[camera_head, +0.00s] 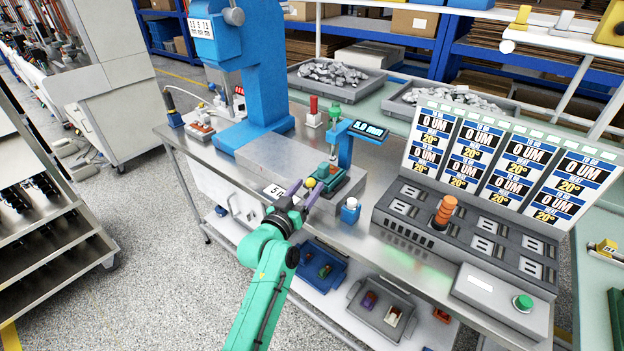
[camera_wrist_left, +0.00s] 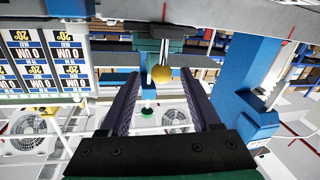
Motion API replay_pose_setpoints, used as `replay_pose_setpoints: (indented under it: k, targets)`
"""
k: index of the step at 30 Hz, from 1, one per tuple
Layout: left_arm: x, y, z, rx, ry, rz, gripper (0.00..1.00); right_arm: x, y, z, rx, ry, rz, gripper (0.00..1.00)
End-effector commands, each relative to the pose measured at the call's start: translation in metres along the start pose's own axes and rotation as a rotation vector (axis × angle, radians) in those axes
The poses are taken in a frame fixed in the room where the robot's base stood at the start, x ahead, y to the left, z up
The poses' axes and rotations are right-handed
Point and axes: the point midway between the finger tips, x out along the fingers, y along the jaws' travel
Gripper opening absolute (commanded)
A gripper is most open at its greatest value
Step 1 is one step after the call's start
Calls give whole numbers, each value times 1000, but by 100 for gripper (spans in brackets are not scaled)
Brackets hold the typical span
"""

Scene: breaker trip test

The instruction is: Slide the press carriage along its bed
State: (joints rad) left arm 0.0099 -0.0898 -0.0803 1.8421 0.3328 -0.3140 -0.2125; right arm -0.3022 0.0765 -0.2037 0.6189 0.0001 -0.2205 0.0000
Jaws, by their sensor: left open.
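The press carriage (camera_head: 328,171) is a teal block with a small yellow ball knob (camera_head: 310,183) on its near side. It sits on its bed (camera_head: 345,186), a grey slide on the steel bench, beside a blue post with a digital display. My left gripper (camera_head: 303,189) is open at the near end of the carriage. In the left wrist view, the knob (camera_wrist_left: 160,74) lies between the two dark fingertips or just beyond them, with visible space on both sides. Whether the fingers surround it in depth is unclear. My right gripper is not in view.
A large blue press (camera_head: 263,75) stands behind left. A dark tester panel (camera_head: 465,225) with an orange-ringed post and display board (camera_head: 505,165) fills the right of the bench. Bins sit on the lower shelf.

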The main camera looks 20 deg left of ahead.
Motion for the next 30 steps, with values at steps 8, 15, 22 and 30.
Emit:
replay_pose_setpoints:
  k: [8, 15, 22, 30]
  targets:
    - [29, -1, 0, 0, 0, -2, 64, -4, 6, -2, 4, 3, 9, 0]
    - [29, -1, 1, 1, 0, -1, 41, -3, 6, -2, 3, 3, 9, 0]
    - [29, -1, 1, 1, 0, -1, 0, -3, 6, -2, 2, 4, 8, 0]
    - [28, -1, 1, 1, 0, -2, 0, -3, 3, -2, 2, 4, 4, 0]
